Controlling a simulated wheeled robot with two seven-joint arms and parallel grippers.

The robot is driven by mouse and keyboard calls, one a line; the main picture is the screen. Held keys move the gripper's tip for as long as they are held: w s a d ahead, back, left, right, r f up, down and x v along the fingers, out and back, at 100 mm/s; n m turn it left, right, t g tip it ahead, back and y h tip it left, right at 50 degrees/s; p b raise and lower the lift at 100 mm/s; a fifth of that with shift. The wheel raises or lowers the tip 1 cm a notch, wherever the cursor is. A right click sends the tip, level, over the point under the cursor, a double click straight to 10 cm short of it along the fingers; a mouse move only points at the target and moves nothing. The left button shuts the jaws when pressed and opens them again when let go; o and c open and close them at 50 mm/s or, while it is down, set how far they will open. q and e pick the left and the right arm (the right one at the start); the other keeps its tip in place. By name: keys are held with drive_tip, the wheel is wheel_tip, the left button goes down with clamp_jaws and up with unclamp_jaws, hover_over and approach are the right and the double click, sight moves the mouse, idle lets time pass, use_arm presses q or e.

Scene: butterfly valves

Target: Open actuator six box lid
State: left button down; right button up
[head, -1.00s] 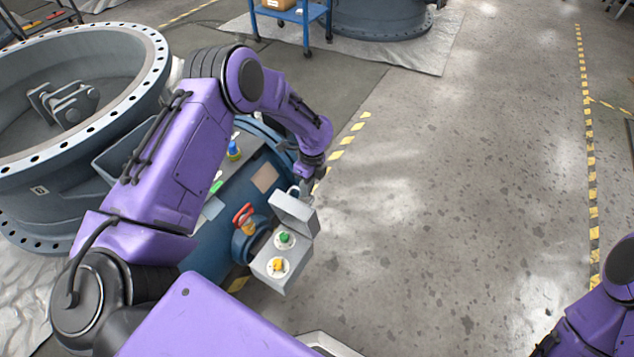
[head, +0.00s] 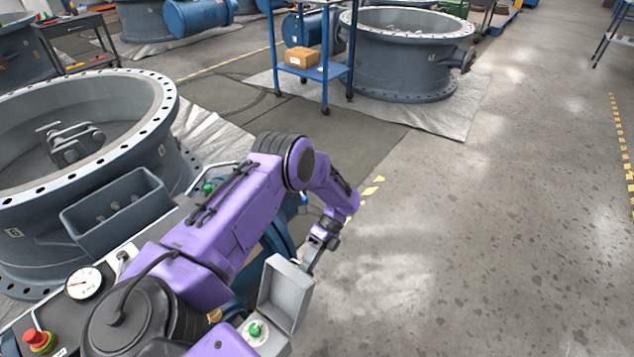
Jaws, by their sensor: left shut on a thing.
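The grey actuator box (head: 262,342) is at the bottom centre of the head view, with a green button (head: 255,330) showing on its face. Its lid (head: 285,292) stands raised, the hollow inside facing me. My left arm reaches over from the left. My left gripper (head: 313,260) is shut at the lid's upper far edge, on what looks like the lid's handle; the fingertips are partly hidden behind the lid. The lower part of the box is cut off by the picture edge. My right gripper is out of view.
A large grey valve ring (head: 85,170) and a grey open bin (head: 118,207) stand at left. A gauge (head: 83,283) and a red emergency button (head: 38,339) are at lower left. A blue cart (head: 325,72) stands at the back. The floor to the right is clear.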

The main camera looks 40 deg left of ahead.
use_arm(q)
drive_tip(key=shift+w+d+f, duration=0.15)
drive_tip(key=shift+f, duration=0.35)
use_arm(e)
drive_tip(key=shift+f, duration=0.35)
use_arm(q)
drive_tip(key=c, duration=1.4)
unclamp_jaws()
drive_tip(key=shift+o, duration=1.2)
drive_tip(key=shift+w+f, duration=0.2)
drive_tip(key=shift+a+r, duration=0.1)
drive_tip(key=shift+a, duration=0.15)
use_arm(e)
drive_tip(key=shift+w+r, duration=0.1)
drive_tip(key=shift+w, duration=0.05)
use_arm(q)
drive_tip(key=shift+r, duration=0.1)
drive_tip(key=shift+w, duration=0.1)
